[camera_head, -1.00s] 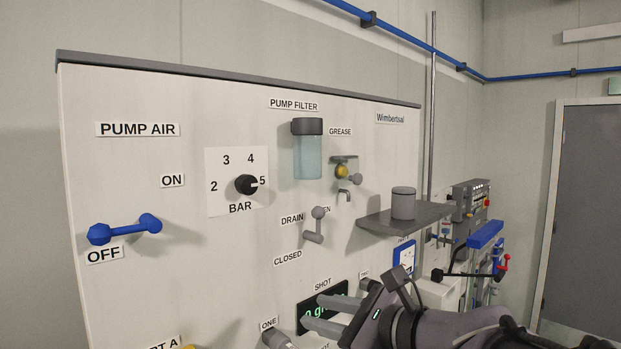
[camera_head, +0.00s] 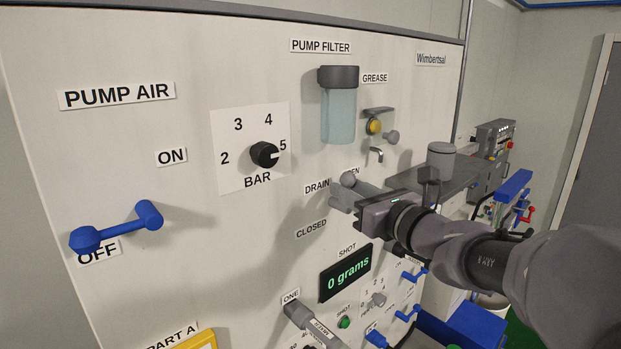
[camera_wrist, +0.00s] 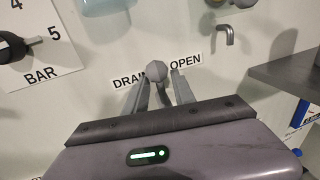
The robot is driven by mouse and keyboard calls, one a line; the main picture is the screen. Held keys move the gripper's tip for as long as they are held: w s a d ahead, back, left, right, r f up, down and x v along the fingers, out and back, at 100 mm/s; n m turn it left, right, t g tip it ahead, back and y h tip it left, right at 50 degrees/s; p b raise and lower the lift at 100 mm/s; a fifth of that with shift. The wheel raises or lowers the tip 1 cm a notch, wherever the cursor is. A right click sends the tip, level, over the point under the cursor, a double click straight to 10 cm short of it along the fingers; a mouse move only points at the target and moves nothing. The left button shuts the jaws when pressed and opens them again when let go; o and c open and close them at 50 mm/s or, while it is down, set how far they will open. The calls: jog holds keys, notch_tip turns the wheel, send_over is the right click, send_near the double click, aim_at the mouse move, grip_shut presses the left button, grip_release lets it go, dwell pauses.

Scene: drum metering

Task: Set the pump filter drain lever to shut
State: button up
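The grey pump filter drain lever (camera_head: 348,178) is on the panel below the clear filter bowl (camera_head: 338,112). Its round knob end shows by the DRAIN and OPEN labels; the rest is largely hidden behind my gripper in the head view. The CLOSED label (camera_head: 311,229) is below and to the left. My gripper (camera_head: 343,197) is at the lever. In the wrist view my gripper (camera_wrist: 161,88) has its fingers apart, one on each side of the lever (camera_wrist: 156,71). I cannot tell whether either finger touches it.
A grey shelf (camera_head: 459,176) with a grey canister (camera_head: 440,160) juts out to the right. A small tap (camera_head: 377,154) is above my gripper. The shot display (camera_head: 346,272) and several small controls are below. A blue lever (camera_head: 118,228) is at far left.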

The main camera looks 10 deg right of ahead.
jog(key=shift+x, duration=0.8)
jog(key=shift+s+d, duration=0.1)
jog(key=shift+s, duration=0.35)
grip_shut()
jog(key=shift+r, duration=0.1)
dwell(0.3)
